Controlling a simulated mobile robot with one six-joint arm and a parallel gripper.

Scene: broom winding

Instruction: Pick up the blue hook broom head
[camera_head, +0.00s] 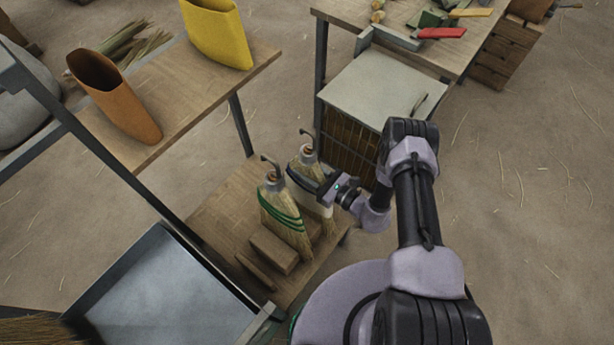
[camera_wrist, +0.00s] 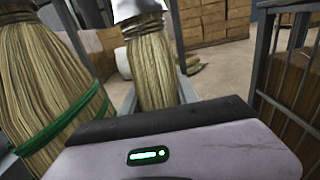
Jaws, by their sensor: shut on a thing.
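Two straw broom heads with metal hooks stand upright on a low wooden shelf. The nearer one, with green bands (camera_head: 282,212), also fills the left of the wrist view (camera_wrist: 48,85). The other one, which I take as the blue hook broom head (camera_head: 307,159), stands just behind and to the right; its straw shows mid-view in the wrist view (camera_wrist: 152,66). My gripper (camera_head: 314,187) is shut on this second head from the right, across its straw. The gripper hides its middle, so I cannot make out a blue band. Lift off the shelf cannot be told.
Wooden blocks (camera_head: 274,250) lie in front of the heads on the low shelf (camera_head: 212,222). A barred cabinet (camera_head: 349,142) stands close behind. A higher table at left holds a yellow vase (camera_head: 217,32) and an orange vase (camera_head: 115,95). A grey tray (camera_head: 165,285) is at lower left.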

